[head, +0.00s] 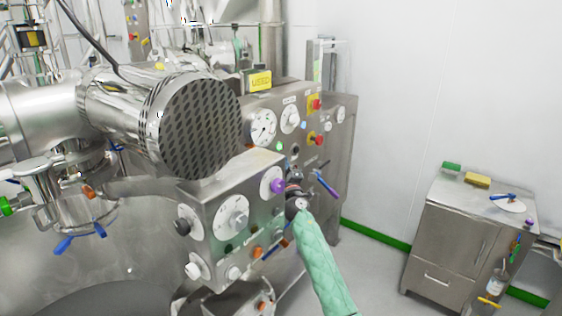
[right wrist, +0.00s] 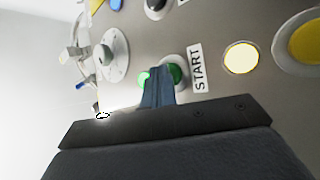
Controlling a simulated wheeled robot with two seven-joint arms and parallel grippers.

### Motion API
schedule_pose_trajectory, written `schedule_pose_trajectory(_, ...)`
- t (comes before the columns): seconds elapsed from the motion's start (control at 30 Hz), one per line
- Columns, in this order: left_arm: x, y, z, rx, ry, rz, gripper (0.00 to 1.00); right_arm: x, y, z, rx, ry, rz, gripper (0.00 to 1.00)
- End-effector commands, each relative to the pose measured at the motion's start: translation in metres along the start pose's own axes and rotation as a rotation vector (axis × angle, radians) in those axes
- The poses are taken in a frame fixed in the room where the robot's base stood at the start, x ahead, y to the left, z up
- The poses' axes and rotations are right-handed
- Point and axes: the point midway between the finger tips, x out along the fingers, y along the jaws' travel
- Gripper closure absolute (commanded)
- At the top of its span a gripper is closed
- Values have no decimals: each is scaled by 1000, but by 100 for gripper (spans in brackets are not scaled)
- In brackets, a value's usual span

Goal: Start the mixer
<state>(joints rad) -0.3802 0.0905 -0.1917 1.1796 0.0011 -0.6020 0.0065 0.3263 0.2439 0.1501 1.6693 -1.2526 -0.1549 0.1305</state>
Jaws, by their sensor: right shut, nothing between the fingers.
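The mixer (head: 215,210) is a large steel machine with control panels, filling the left and middle of the head view. In the right wrist view a START label (right wrist: 198,68) sits beside a green button (right wrist: 176,72). My right gripper (right wrist: 158,72) is shut and empty. Its blue fingers are in front of the green button and hide part of it; I cannot tell whether they touch it. In the head view my right arm, in a pale green sleeve, reaches up to the panel, and the gripper's dark body is seen there. My left gripper is not in view.
A lit yellow button (right wrist: 240,57) and a larger yellow one (right wrist: 305,42) are right of the label. A white dial (right wrist: 113,55) is to the left. Gauges and a red knob (head: 316,104) are on the rear panel. A steel cabinet (head: 447,240) stands right, with clear floor between.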

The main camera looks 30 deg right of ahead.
Motion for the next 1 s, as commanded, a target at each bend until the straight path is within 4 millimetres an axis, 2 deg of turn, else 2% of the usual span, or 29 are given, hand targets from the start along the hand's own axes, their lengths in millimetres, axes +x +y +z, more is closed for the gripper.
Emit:
schedule_pose_trajectory(0.43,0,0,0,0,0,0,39,0,0,0,0,0,0,100)
schedule_pose_trajectory(1.0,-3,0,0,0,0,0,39,-11,8,8,0,1,0,100)
